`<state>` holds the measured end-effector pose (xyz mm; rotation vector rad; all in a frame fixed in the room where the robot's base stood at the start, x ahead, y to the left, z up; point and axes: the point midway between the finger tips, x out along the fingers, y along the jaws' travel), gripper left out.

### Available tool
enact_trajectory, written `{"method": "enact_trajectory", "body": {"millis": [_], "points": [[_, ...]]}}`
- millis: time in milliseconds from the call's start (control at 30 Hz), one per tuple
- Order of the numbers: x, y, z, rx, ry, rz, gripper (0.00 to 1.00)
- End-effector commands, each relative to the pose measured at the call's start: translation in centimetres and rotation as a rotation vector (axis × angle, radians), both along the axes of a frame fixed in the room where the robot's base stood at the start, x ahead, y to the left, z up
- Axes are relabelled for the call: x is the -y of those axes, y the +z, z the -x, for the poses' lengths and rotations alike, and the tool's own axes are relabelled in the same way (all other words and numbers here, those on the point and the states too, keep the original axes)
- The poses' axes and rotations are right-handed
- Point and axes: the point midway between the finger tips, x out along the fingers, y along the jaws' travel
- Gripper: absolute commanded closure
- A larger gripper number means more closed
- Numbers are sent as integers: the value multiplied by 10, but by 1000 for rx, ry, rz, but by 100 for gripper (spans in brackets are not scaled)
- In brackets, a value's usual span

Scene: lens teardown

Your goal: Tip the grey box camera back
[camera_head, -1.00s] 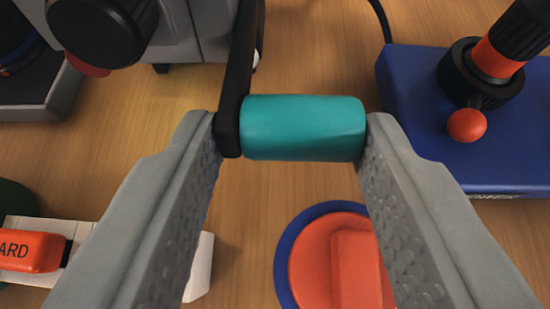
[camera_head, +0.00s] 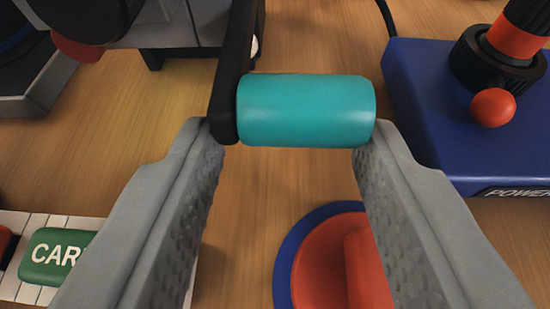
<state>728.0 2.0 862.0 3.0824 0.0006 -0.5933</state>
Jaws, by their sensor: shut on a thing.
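The grey box camera (camera_head: 208,20) shows only in part at the top left, cut off by the frame edge. A black lever arm (camera_head: 232,65) runs down beside it and carries a teal cylindrical grip (camera_head: 306,111) lying crosswise. My gripper (camera_head: 290,132) has its two grey fingertips at the two ends of the teal grip and is shut on it. The left fingertip also meets the foot of the black lever. How far the camera is tipped cannot be told.
A blue box (camera_head: 425,110) with a red-balled lever (camera_head: 493,107) stands at the right. A green label reading "CAR" (camera_head: 55,257) sits on a white strip (camera_head: 75,222) at lower left. Bare wood lies between.

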Motion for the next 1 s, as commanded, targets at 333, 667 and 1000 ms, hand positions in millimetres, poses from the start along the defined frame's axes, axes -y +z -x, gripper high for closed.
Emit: {"method": "enact_trajectory", "body": {"millis": [333, 667, 1000], "points": [[4, -7, 2, -14, -6, -1, 44], [1, -3, 1, -6, -2, 0, 44], [1, 2, 10, -3, -1, -1, 44]]}}
